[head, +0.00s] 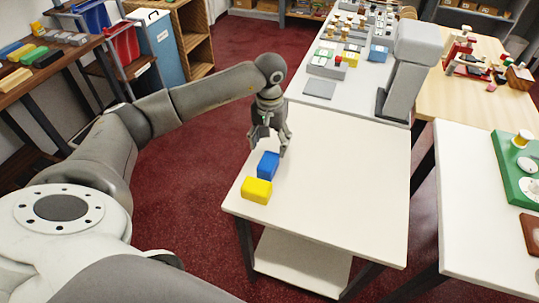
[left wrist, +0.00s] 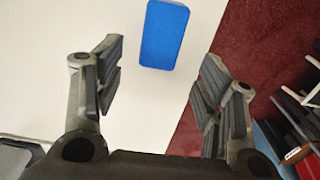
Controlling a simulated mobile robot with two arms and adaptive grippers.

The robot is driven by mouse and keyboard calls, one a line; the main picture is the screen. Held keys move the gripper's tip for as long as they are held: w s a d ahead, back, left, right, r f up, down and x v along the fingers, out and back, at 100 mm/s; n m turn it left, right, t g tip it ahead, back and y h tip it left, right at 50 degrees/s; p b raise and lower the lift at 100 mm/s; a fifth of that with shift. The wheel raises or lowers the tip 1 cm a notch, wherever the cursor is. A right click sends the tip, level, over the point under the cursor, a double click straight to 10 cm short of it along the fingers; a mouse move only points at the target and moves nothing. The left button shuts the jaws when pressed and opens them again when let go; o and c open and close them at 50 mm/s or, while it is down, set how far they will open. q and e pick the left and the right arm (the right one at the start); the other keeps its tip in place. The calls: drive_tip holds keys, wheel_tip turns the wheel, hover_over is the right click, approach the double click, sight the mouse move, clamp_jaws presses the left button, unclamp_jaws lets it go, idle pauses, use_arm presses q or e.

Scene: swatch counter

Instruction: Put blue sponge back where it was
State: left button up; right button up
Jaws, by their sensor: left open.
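The blue sponge (head: 268,165) lies on the white table (head: 340,190), near its left edge. A yellow block (head: 256,190) lies just in front of it, close to the table's front left corner. My left gripper (head: 270,143) is open and empty above the table, just behind the blue sponge. In the left wrist view the blue sponge (left wrist: 165,35) shows at the top, beyond and between the spread fingers (left wrist: 160,85), apart from both. My right gripper is in neither view.
A counter with several small items (head: 345,50) lies behind. A brown shelf at left holds several coloured blocks (head: 48,58). The table's middle and right are clear.

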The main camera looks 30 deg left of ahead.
sight(269, 158)
use_arm(q)
wheel_tip(269, 158, up, 6)
drive_tip(key=b, duration=0.1)
idle(0.6)
drive_tip(key=shift+s, duration=0.1)
